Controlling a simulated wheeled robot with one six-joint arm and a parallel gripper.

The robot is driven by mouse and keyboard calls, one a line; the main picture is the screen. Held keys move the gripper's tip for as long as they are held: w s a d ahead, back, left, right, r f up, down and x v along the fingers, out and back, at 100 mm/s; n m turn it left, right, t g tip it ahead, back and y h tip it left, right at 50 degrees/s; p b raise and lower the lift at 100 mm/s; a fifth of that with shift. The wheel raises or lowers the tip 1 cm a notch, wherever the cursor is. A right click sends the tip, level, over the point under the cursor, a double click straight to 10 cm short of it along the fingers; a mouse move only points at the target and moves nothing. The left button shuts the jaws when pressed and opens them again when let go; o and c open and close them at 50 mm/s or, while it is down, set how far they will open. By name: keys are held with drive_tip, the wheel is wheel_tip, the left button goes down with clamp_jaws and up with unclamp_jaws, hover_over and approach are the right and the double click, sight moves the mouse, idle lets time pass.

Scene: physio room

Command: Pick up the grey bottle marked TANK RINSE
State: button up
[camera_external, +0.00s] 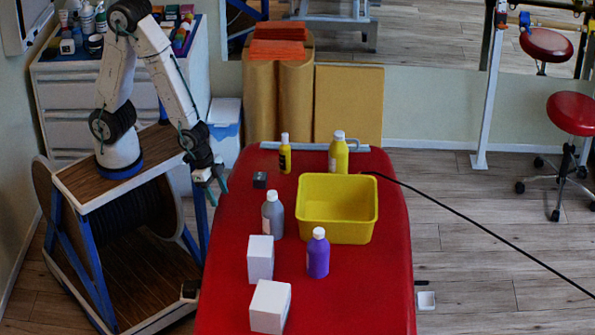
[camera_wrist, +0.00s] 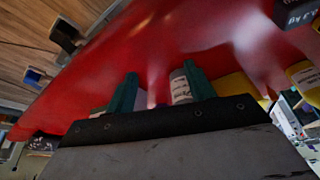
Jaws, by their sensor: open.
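The grey bottle (camera_external: 272,215) with a white cap stands upright on the red treatment table, left of the yellow bin. Its label is too small to read in the external view. My gripper (camera_external: 215,187) is open and empty above the table's left edge, left of the bottle and apart from it. In the wrist view, the two green fingers of my gripper (camera_wrist: 161,88) stand apart. A pale grey labelled thing (camera_wrist: 180,88) shows beside the right finger, partly hidden; I cannot tell for sure whether it is the grey bottle.
The red table (camera_external: 235,315) also bears a yellow bin (camera_external: 337,222), a purple bottle (camera_external: 318,257), two white boxes (camera_external: 260,262) (camera_external: 270,308), two yellow bottles (camera_external: 285,158) (camera_external: 338,157) and a small dark block (camera_external: 260,180). A black cable (camera_external: 470,216) runs off to the right.

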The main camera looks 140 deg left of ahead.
drive_tip(key=w+a+f+t+y, duration=0.2)
drive_tip(key=w+a+f+t, duration=0.1)
drive_tip(key=w+a, duration=0.1)
drive_tip(key=t+y, duration=0.3)
drive_tip(key=t, duration=0.2)
approach(276, 198)
drive_tip(key=shift+w+a+f+n, duration=0.4)
drive_tip(key=shift+w+a+f, duration=0.35)
drive_tip(key=shift+a+f, duration=0.25)
drive_tip(key=x, duration=0.7)
drive_tip(key=shift+w, duration=0.4)
drive_tip(key=shift+r, duration=0.1)
clamp_jaws()
